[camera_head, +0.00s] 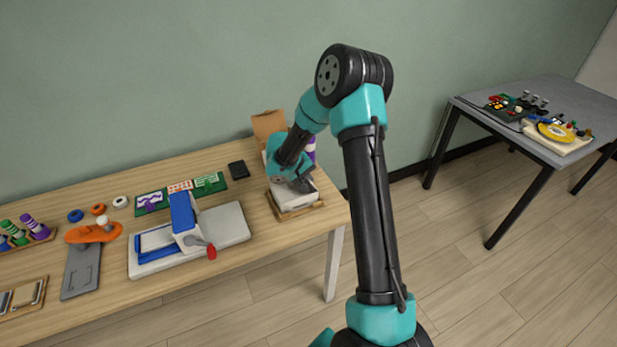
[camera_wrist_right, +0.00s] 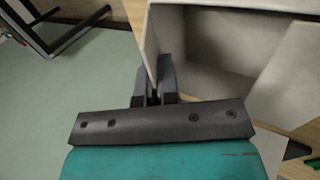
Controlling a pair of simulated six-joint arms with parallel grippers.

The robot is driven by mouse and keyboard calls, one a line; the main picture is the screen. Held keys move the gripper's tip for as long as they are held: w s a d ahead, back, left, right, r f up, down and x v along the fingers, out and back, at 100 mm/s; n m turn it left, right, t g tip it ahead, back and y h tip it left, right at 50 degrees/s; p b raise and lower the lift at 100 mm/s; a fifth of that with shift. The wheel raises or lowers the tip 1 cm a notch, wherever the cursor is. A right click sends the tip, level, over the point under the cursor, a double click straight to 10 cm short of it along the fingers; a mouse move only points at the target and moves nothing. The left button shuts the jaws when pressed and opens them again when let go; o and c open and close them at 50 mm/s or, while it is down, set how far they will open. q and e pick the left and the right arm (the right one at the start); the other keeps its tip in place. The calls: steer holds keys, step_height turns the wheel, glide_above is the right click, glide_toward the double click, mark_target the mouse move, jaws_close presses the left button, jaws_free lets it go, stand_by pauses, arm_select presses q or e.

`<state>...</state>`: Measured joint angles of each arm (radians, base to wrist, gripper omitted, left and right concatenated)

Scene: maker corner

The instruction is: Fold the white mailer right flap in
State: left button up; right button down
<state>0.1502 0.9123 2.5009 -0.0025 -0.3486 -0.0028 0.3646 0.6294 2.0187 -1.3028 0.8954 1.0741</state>
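The white mailer (camera_head: 294,196) sits at the right end of the wooden table, on a shallow wooden tray (camera_head: 301,212). In the right wrist view it is an open white box (camera_wrist_right: 215,55) with its hollow inside showing and a pale panel (camera_wrist_right: 285,75) on the right. My right gripper (camera_head: 301,184) is down at the mailer and hides part of it. In the wrist view its fingers (camera_wrist_right: 153,82) are close together at the box's near left wall edge, one finger overlapping the wall. I cannot tell if they touch it. My left gripper is out of view.
A brown cardboard piece (camera_head: 268,124) stands behind the mailer, with a purple-and-white striped item (camera_head: 310,148) beside it. A black box (camera_head: 238,170) and a blue-and-white press (camera_head: 187,220) on a white board lie to the left. A grey table (camera_head: 560,100) stands far right.

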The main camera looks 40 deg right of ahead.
steer(key=c, duration=1.8)
jaws_free()
steer(key=o, duration=0.4)
steer(key=shift+o, duration=0.2)
steer(key=shift+a+r, duration=0.1)
steer(key=v, duration=1.7)
steer(key=shift+a, duration=0.3)
